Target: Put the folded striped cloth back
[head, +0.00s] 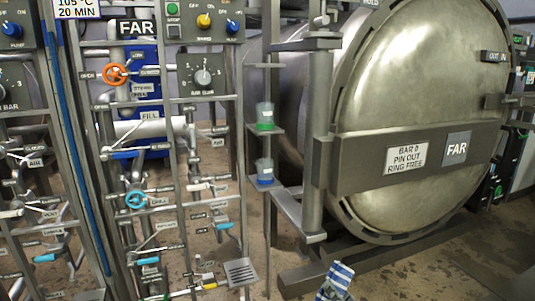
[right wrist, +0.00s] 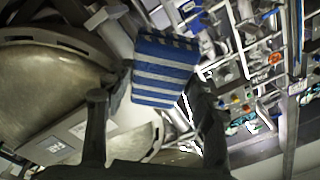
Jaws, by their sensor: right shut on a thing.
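The folded blue-and-white striped cloth (head: 335,281) shows at the bottom edge of the head view, in front of the autoclave's base. In the right wrist view the cloth (right wrist: 166,72) hangs past the fingertips, nearer the right-hand finger. My right gripper (right wrist: 150,103) is shut on the cloth, with its two dark fingers on either side of the picture. The cloth is held in the air, clear of the panel and the door. Most of the right gripper is below the head view's edge. My left gripper is in neither view.
The big round autoclave door (head: 415,110), labelled FAR, is closed at the right. A pipe-and-valve panel (head: 175,190) fills the left. A small slotted grey ledge (head: 241,272) juts out low. Two small cups, green (head: 265,117) and blue (head: 265,171), stand on narrow shelves.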

